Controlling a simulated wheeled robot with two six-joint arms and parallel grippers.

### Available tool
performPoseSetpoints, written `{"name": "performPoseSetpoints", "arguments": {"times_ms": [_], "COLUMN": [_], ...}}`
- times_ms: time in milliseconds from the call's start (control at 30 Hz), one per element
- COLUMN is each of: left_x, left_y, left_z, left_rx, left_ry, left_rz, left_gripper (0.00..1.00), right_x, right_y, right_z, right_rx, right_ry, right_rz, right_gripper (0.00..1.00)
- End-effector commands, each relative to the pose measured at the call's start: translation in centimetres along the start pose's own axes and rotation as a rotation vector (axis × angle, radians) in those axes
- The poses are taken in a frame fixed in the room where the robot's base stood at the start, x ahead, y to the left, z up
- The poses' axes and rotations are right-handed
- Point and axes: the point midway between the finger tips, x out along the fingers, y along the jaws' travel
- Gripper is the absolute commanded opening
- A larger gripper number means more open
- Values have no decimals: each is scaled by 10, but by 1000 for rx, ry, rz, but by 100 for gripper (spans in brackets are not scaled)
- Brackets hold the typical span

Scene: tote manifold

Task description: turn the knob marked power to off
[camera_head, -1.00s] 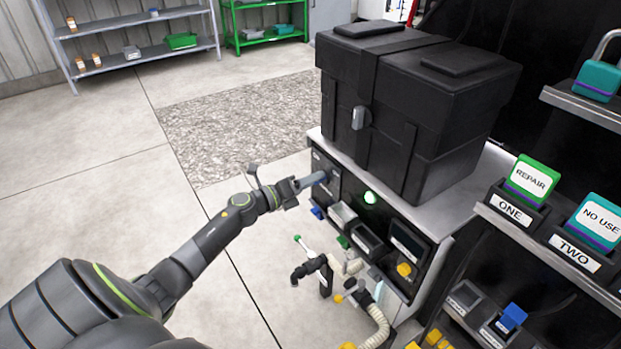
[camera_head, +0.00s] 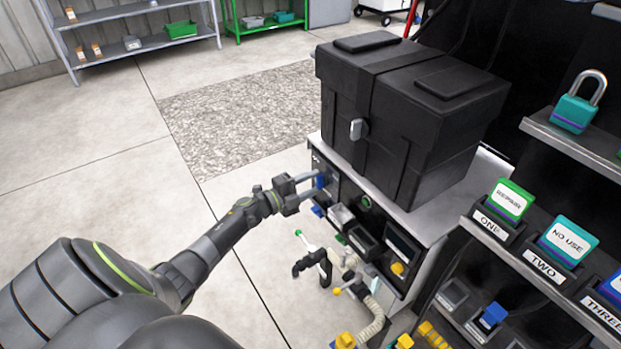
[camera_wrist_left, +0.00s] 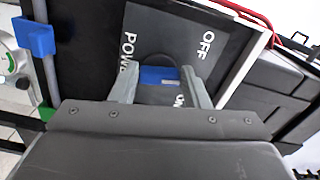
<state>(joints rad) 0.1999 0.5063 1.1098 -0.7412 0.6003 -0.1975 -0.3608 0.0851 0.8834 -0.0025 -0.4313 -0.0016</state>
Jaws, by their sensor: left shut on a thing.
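The power knob is a blue bar with a pale mark (camera_wrist_left: 160,75) on a dark panel (camera_wrist_left: 225,75). White "OFF" lettering stands above and right of it in the left wrist view, and part of "POWER" shows at left. Lettering below right is partly covered by a finger. My left gripper (camera_wrist_left: 160,92) is shut on the knob, one finger on each side. In the head view the gripper (camera_head: 312,186) reaches the cabinet's left end, with the blue knob (camera_head: 320,181) between its fingers. My right gripper is not in view.
A large black case (camera_head: 400,120) stands on the cabinet. A dark green light (camera_head: 366,201) and bins are on the cabinet front. A hose (camera_head: 375,325) and fittings stand before it. A rack with labelled blocks (camera_head: 510,200) is at right. The floor at left is clear.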

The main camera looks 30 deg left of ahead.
Motion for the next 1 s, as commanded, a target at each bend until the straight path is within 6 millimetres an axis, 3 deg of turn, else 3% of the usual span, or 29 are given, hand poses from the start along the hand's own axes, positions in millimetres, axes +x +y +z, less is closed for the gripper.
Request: {"name": "performPoseSetpoints", "arguments": {"times_ms": [500,1000], "left_x": [0,0], "left_y": [1,5], "left_z": [-1,-1], "left_rx": [-443,-617], "left_ry": [-2,-1], "left_rz": [1,1], "left_gripper": [19,19], "right_x": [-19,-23], "right_y": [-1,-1], "right_z": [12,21], "right_rx": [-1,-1], "right_ry": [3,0], "right_rz": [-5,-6], "right_gripper": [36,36]}}
